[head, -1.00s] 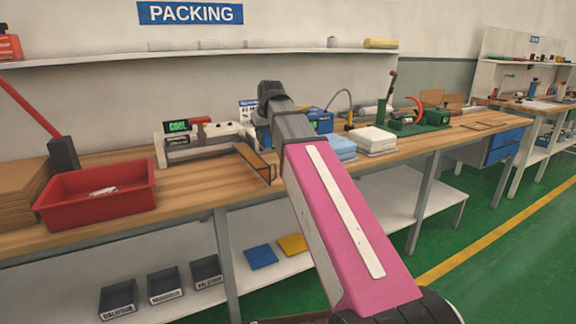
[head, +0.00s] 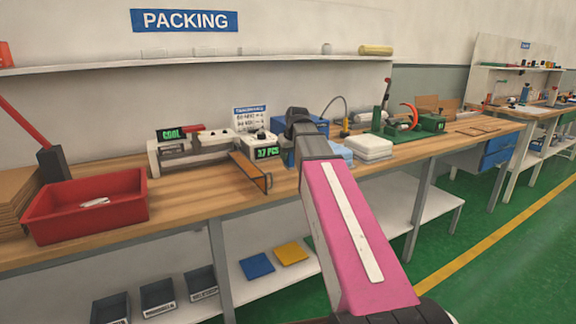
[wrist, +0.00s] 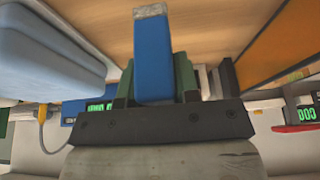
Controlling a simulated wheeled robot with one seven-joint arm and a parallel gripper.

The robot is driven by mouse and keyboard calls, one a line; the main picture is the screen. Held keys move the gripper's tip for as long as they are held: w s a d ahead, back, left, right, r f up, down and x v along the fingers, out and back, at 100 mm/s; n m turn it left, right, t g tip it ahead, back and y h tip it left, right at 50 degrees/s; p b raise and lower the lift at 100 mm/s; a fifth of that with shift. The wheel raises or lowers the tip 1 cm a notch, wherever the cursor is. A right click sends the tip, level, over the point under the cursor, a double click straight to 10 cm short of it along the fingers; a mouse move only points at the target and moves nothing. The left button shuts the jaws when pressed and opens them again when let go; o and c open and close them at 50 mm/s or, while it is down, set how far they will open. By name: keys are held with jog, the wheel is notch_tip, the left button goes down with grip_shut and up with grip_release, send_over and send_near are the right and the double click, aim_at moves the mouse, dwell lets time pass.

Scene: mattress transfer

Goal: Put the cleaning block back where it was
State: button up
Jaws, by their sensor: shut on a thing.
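The cleaning block, a blue bar with a greyish end, (wrist: 152,58) is in the wrist view, sticking out between the fingers of my gripper (wrist: 154,86). My gripper is shut on it. The wooden bench top (wrist: 205,28) is close to the block's grey end; I cannot tell whether they touch. In the head view my own arm hides the gripper and the block, over the bench near the counter and the white stack.
An orange-sided bracket (head: 252,173) stands left of my arm, beside a counter with a green display (head: 264,148). A pale blue stack (head: 341,152) and a white stack (head: 370,148) lie to the right. A red bin (head: 88,215) is at left.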

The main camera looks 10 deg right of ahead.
aim_at(288, 164)
jog(key=shift+f, duration=1.95)
jog(key=shift+f, duration=0.15)
jog(key=o, duration=0.9)
jog(key=v, duration=1.2)
